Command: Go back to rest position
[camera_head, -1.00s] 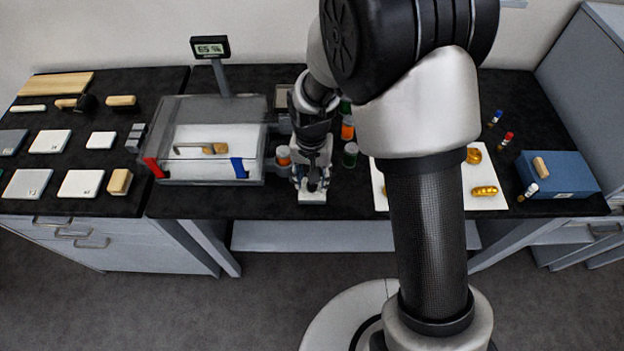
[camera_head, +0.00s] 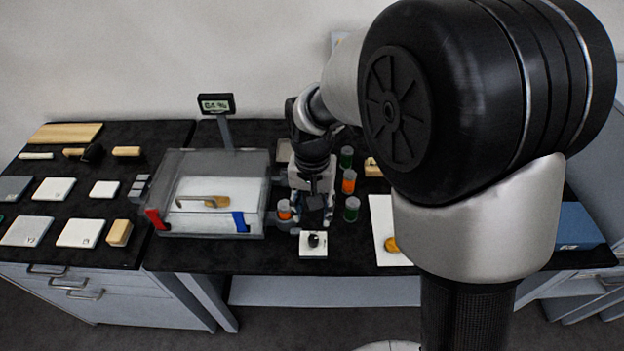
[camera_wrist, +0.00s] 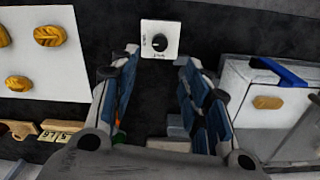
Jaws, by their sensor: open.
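My gripper (camera_head: 314,208) is over the front middle of the black bench, just behind and above a small white square plate with a black knob (camera_head: 313,243). In the wrist view my gripper (camera_wrist: 157,62) has its two blue-padded fingers spread wide with nothing between them. The white plate (camera_wrist: 148,48) lies beyond the fingertips, and its black knob (camera_wrist: 160,42) is clear of them. My upper arm hides much of the right side in the head view.
A clear-walled balance case (camera_head: 165,165) holding a gold-and-tan piece (camera_head: 215,201) stands left of my gripper. Orange and green vials (camera_head: 348,181) stand close on its right. A white sheet (camera_wrist: 75,75) bears several gold fragments. A blue box (camera_head: 577,226) is far right.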

